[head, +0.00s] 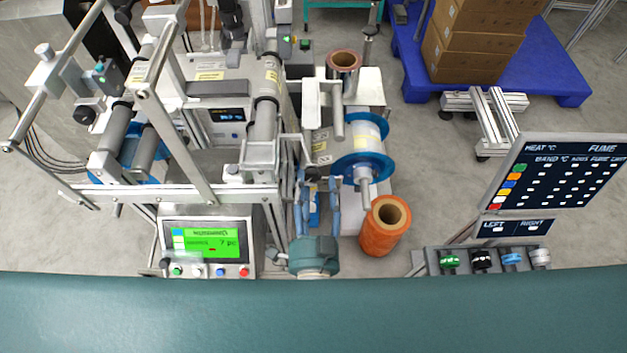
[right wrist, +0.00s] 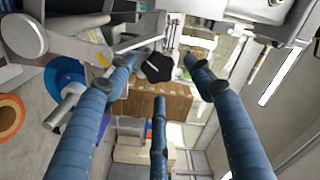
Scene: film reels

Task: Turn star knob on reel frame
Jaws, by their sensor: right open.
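The black star knob (right wrist: 157,67) sits near the middle of the right wrist view, between the tips of my blue fingers. In the head view it is a small dark shape (head: 312,172) on the reel frame (head: 337,110), just beyond the fingertips. My right gripper (head: 318,182) reaches away from me with its fingers spread on both sides of the knob's line. In the right wrist view the gripper (right wrist: 159,76) is open, with no clear contact on the knob. The exact depth gap is hard to tell. My left gripper is out of view.
A blue-flanged reel (head: 372,165) and an orange roll (head: 384,232) stand close to the right of my gripper. A green-screen panel (head: 208,243) is on the left. A dark sign board (head: 556,175) and a row of knobs (head: 481,259) are at right.

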